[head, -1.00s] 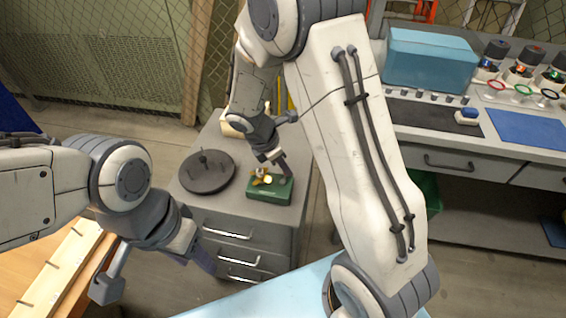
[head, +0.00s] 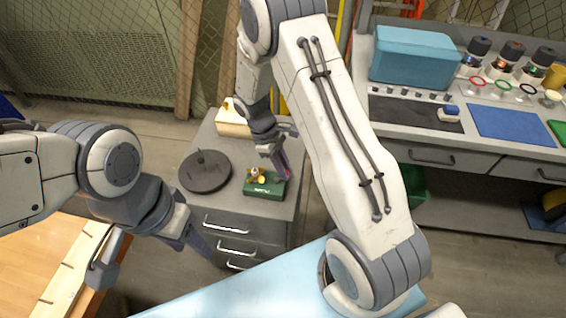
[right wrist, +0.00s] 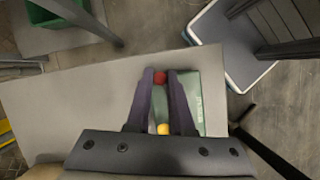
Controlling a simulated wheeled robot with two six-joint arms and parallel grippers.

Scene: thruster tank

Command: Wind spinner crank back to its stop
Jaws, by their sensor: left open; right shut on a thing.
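The spinner is a small green box (head: 265,190) with brass-coloured parts (head: 256,174) on top, standing on a grey drawer cabinet. The green box also shows in the right wrist view (right wrist: 210,92), partly behind my fingers. My right gripper (head: 281,166) is at the right side of the box top. In the right wrist view my right gripper (right wrist: 161,80) is shut on a red knob (right wrist: 160,77) between its fingertips; I take it for the crank's knob. The crank's arm and stop cannot be made out. My left gripper (head: 150,256) is open and empty, low at the left, away from the spinner.
A dark round disc (head: 205,173) with a peg lies left of the spinner on the cabinet (head: 230,208). A cream block (head: 233,122) sits behind. A workbench with a blue bin (head: 415,55) is at the right. A wooden table (head: 30,262) and pale blue surface (head: 235,296) are in front.

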